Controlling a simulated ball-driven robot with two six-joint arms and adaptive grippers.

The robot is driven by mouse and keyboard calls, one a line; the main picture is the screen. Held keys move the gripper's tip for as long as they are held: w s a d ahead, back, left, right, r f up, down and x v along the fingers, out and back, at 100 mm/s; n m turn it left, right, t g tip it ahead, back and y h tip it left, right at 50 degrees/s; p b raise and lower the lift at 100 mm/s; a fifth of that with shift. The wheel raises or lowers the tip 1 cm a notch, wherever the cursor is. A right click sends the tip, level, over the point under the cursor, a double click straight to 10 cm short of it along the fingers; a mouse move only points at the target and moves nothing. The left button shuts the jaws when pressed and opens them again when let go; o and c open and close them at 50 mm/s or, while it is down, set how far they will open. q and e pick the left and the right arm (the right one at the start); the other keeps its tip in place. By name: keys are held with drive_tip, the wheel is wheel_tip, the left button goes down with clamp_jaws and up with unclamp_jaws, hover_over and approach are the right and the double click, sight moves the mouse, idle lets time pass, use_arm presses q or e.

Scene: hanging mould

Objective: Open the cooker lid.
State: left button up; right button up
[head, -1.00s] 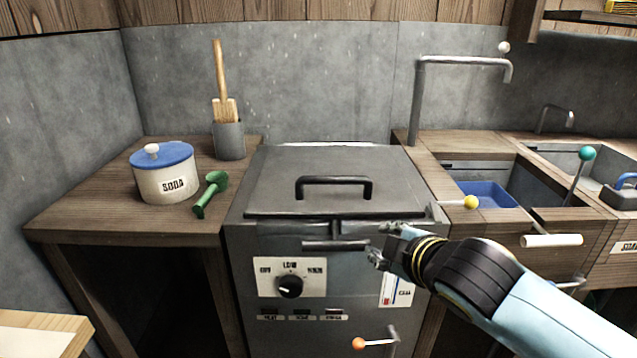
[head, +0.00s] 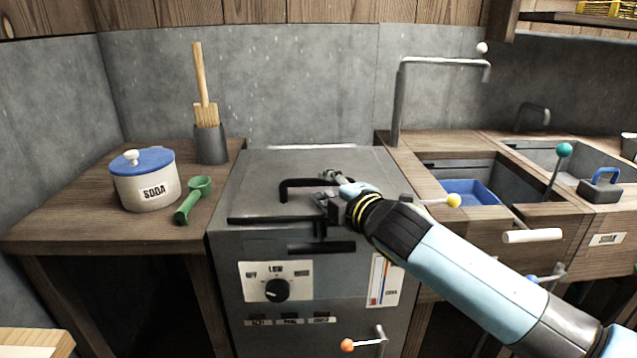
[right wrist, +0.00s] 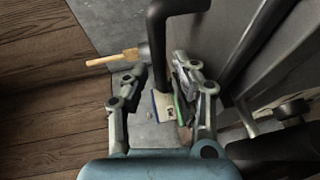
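The cooker (head: 330,270) stands in the middle of the head view, with its flat grey lid (head: 255,185) lying shut on top. A black bar handle (head: 298,182) rises from the lid. My right gripper (head: 333,185) is at the right end of this handle and hides part of it. In the right wrist view, the dark handle (right wrist: 160,45) runs between the two spread fingers of the right gripper (right wrist: 158,75). There seems to be a gap on both sides, so the fingers look open around it. My left gripper is not in view.
A soda jar (head: 146,180), a green scoop (head: 195,198) and a pot with a wooden utensil (head: 210,143) stand on the left counter. A pipe (head: 400,95) rises right of the cooker, near a sink with a blue bin (head: 470,191). The wall is close behind.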

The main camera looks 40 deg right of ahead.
sight(321, 184)
drive_tip(key=x, duration=0.4)
clamp_jaws()
idle(0.4)
